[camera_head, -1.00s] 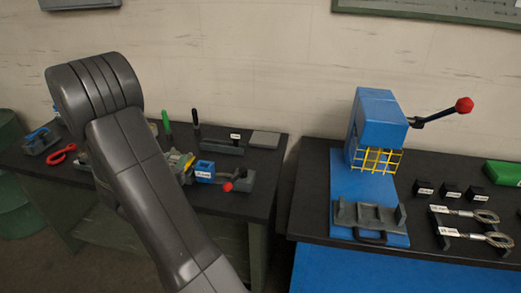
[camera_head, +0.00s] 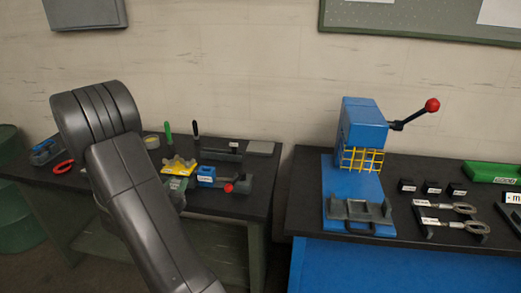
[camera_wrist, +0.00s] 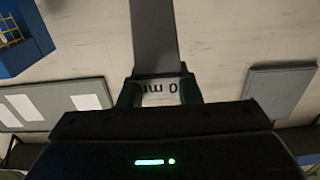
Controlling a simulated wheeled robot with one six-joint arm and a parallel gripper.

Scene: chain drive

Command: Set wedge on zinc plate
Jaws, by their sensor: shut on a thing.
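In the wrist view my gripper (camera_wrist: 160,92) is shut on a long grey piece (camera_wrist: 154,38) that I take for the wedge. A white label with upside-down text, partly cut off and ending in "0 mm", shows between the fingers. The piece runs up out of the frame, so its far end is hidden. A flat grey plate (camera_head: 260,148), which looks like the zinc plate, lies at the back right corner of the left bench. Nothing rests on it.
The left bench also holds a blue vise (camera_head: 206,174), a yellow piece (camera_head: 179,165), a grey fixture (camera_head: 222,154) and upright-handled tools. A blue press (camera_head: 362,125) with a red-knobbed lever stands on the right bench (camera_head: 300,192). A gap separates the benches.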

